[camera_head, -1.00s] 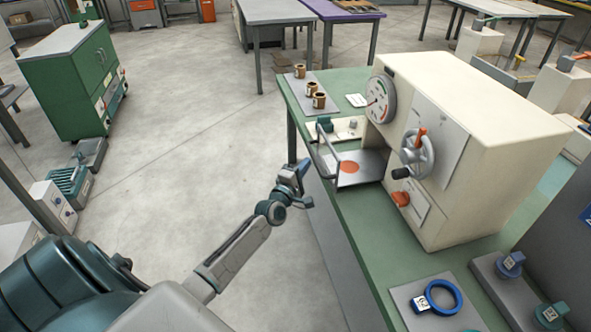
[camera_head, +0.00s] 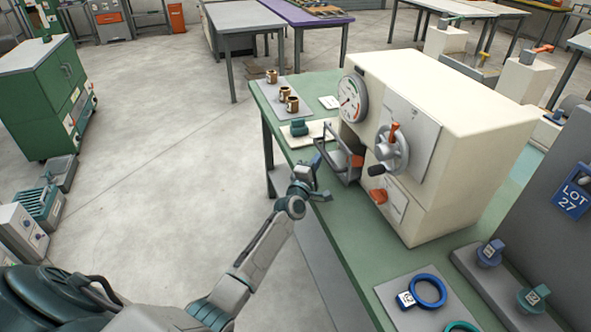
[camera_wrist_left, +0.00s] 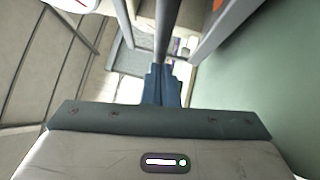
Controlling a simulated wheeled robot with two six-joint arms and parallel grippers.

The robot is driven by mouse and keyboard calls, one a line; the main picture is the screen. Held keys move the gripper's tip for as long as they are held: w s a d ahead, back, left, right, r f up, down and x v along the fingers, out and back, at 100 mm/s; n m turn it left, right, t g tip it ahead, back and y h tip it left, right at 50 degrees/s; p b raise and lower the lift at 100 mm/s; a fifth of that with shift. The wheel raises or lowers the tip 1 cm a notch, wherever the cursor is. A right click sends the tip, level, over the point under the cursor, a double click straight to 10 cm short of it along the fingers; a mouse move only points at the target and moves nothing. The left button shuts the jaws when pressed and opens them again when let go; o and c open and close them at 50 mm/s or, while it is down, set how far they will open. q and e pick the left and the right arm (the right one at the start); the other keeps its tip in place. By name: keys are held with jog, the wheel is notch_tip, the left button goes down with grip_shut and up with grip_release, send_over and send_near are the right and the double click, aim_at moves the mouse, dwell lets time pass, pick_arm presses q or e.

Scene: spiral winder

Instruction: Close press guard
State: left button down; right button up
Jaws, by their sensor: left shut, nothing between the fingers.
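The cream press (camera_head: 440,120) stands on the green bench, with a dial and a handwheel on its front. Its guard (camera_head: 338,168), a grey bar frame, stands at the left of the press opening, in front of a small orange patch (camera_head: 357,160). My left gripper (camera_head: 315,165) is at the guard's left side, by the bench edge. In the left wrist view its blue fingers (camera_wrist_left: 161,88) are together and empty, pointing at grey bars (camera_wrist_left: 165,30) of the guard. I cannot tell whether they touch. My right gripper is not in view.
Several brown cups (camera_head: 286,97) stand on a grey mat at the bench's far end. A teal piece (camera_head: 299,127) sits near the guard. Blue ring (camera_head: 428,291) and tagged blocks lie at the front right.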

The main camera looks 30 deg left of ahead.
aim_at(334, 152)
pick_arm(q)
jog(key=w+d, duration=0.3)
jog(key=shift+w+b, duration=0.2)
jog(key=shift+b, duration=0.2)
jog(key=shift+w+d, duration=0.15)
jog(key=shift+w, duration=0.05)
jog(key=shift+r, duration=0.15)
